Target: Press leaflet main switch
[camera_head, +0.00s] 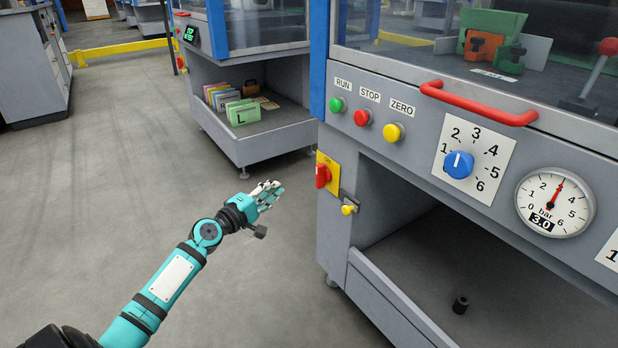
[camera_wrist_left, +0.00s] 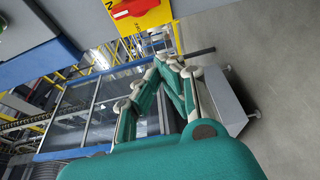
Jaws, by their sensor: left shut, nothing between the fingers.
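A red rotary switch (camera_head: 323,176) sits on a yellow plate (camera_head: 333,162) on the side post of the grey machine, below its button panel. It also shows at the top of the left wrist view (camera_wrist_left: 135,8), on its yellow plate. My left gripper (camera_head: 276,187) is shut and empty. In the head view it is to the left of the red switch and slightly lower, apart from it. In the left wrist view its fingertips (camera_wrist_left: 164,60) meet, with the switch above them. My right gripper is not in view.
A small yellow knob (camera_head: 348,209) juts out below the switch plate. The panel carries green, red and yellow buttons, a blue dial (camera_head: 458,164) and a gauge (camera_head: 554,203). A red handle (camera_head: 478,103) juts out above. Open grey floor (camera_head: 120,150) lies left.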

